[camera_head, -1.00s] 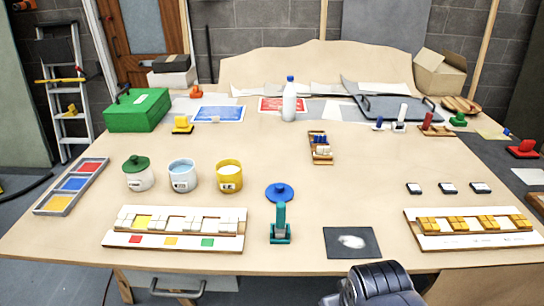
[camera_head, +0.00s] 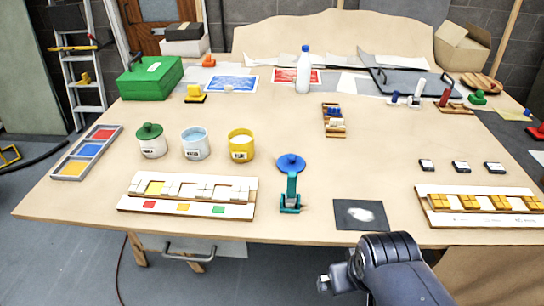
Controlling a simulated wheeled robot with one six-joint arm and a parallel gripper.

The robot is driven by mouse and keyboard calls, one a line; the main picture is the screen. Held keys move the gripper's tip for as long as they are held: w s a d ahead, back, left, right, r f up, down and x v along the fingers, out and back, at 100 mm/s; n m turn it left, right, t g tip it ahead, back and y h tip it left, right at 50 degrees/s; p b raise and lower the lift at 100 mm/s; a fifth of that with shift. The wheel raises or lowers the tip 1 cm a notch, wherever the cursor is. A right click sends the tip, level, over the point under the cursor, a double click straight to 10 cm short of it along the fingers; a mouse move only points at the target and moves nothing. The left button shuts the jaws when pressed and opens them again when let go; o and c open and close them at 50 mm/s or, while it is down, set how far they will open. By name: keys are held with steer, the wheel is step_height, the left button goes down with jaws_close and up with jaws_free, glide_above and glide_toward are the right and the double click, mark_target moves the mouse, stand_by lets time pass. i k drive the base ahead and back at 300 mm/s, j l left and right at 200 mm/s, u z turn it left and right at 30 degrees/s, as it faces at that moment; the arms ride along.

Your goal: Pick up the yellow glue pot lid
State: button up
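A yellow pot (camera_head: 241,146) stands without a lid, right of a light blue pot (camera_head: 195,145) that is also open. A round blue lid with a knob (camera_head: 291,162) lies on the table, behind a teal upright tool (camera_head: 290,195). I cannot pick out a round yellow lid for certain. A yellow piece with a raised part (camera_head: 195,93) sits on a dark base near the green box, and a small yellow thing (camera_head: 85,79) is on the ladder. My arm shows at the bottom; my gripper's fingertips are not visible.
The wooden table (camera_head: 380,150) has clear room in its middle. Tile panels lie along the front left (camera_head: 188,209) and front right (camera_head: 470,223). A green box (camera_head: 150,79) and a white bottle (camera_head: 303,72) stand farther back. The ladder (camera_head: 80,65) is beyond the left edge.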

mark_target(291, 162)
steer(key=i+l+u, duration=0.15)
steer(key=i+u, duration=0.2)
steer(key=u, duration=0.15)
steer(key=i+l+u, duration=0.25)
steer(key=u, duration=0.25)
steer(key=i, duration=0.05)
